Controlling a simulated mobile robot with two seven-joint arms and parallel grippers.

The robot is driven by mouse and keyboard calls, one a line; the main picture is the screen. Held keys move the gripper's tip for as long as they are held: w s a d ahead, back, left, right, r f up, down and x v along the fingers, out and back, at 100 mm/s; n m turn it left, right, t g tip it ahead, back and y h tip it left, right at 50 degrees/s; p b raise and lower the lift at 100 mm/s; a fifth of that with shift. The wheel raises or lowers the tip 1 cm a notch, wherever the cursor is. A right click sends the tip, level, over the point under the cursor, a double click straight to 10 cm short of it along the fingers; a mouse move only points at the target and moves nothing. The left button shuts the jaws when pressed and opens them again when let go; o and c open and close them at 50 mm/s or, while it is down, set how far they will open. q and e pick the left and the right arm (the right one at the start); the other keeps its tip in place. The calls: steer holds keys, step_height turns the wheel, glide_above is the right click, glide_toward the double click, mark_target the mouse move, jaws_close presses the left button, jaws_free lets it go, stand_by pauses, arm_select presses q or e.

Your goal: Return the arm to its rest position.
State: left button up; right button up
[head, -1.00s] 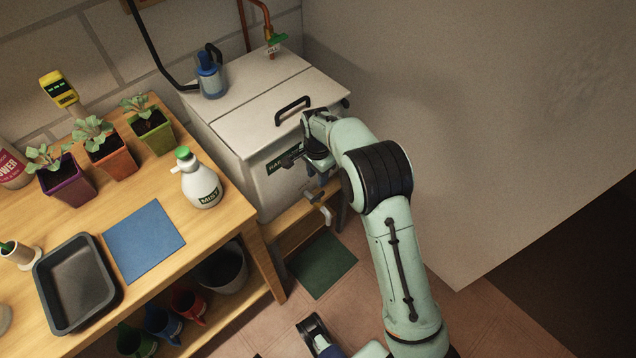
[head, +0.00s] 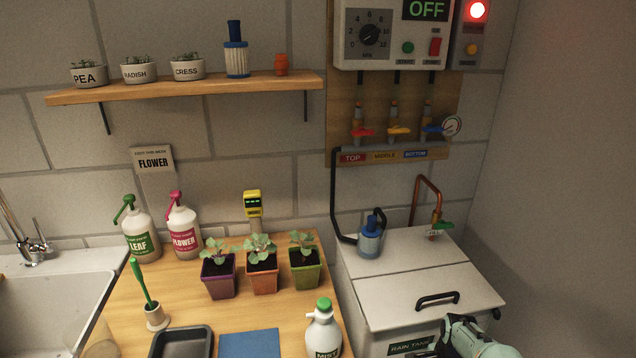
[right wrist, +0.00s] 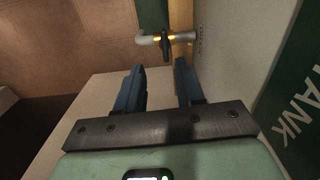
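My right arm (head: 470,342) shows only at the bottom edge of the head view, in front of the white rain tank (head: 425,285). Its fingertips are out of that view. In the right wrist view my right gripper (right wrist: 159,68) has its two blue fingers apart with nothing between them. A tap (right wrist: 166,42) with a dark handle lies beyond the fingertips, apart from them. The tank's green label (right wrist: 300,105) is close on the right. My left arm and gripper are not in view.
Three potted seedlings (head: 262,284), a mist bottle (head: 323,335), a black tray (head: 180,345) and a blue mat (head: 250,346) are on the wooden bench (head: 130,305). A blue canister (head: 369,242) stands on the tank. A control box (head: 390,35) reads OFF.

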steer(key=s+a+f+n+y, duration=0.1)
steer(key=s+a+f+n, duration=0.3)
steer(key=s+a+f, duration=0.5)
steer(key=s+a+f+n+y, duration=0.1)
steer(key=s+a+f+n, duration=0.4)
steer(key=s+f, duration=0.7)
steer(key=s+a+n+y, duration=0.2)
steer(key=s+a+n, duration=0.1)
steer(key=s+a, duration=0.55)
arm_select(q)
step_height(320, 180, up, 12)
steer(key=p, duration=1.2)
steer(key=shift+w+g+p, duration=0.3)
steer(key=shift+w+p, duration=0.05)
arm_select(e)
step_height(320, 180, up, 11)
steer(key=d+g, duration=0.1)
steer(key=shift+d+r+h, duration=0.15)
steer(key=shift+d+h, duration=0.15)
steer(key=shift+d, duration=0.05)
steer(key=shift+s, duration=0.1)
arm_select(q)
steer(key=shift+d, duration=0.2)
arm_select(e)
steer(key=shift+d, duration=0.15)
